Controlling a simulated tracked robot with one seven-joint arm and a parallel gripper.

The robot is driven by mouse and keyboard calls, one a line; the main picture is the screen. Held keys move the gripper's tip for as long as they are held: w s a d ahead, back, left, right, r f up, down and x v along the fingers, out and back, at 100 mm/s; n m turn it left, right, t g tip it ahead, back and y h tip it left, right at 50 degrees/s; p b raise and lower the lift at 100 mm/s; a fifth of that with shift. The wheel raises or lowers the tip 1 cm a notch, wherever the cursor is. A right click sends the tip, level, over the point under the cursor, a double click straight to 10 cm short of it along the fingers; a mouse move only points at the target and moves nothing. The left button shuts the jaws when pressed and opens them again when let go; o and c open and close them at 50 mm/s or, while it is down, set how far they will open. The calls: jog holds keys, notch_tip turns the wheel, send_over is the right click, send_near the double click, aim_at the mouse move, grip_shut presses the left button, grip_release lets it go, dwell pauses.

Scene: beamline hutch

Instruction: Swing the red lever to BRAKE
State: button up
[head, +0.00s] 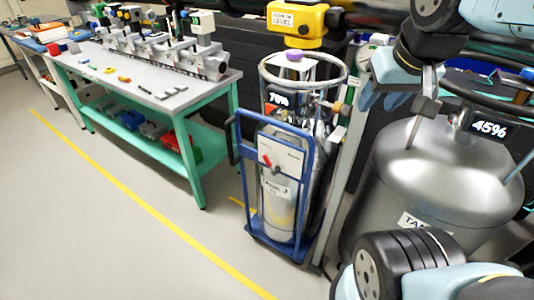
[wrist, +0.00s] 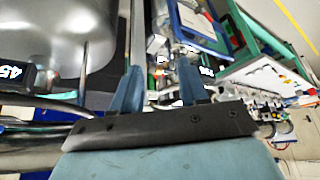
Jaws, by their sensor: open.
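The red lever (head: 267,161) is a small handle on a white panel (head: 281,155) at the front of a blue wheeled cart. It points up and to the left. The panel's small lettering is too blurred to read, so I cannot tell which mark is BRAKE. My gripper (head: 388,88) is up at the right of the head view, well above and to the right of the lever, touching nothing that I can see. In the wrist view my gripper (wrist: 158,70) has its two blue fingers apart with nothing held.
The blue cart (head: 238,165) carries a metal tank (head: 305,190) with a 76% display. A large silver tank (head: 440,175) with a 45% display stands close at right. A green-framed bench (head: 215,90) stands at left. The floor (head: 110,240) in front is clear, with a yellow line.

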jog(key=n+t+h, duration=0.9)
jog(key=n+h, duration=0.2)
jog(key=n, duration=2.4)
send_near(267, 163)
jog(key=x, duration=1)
grip_shut()
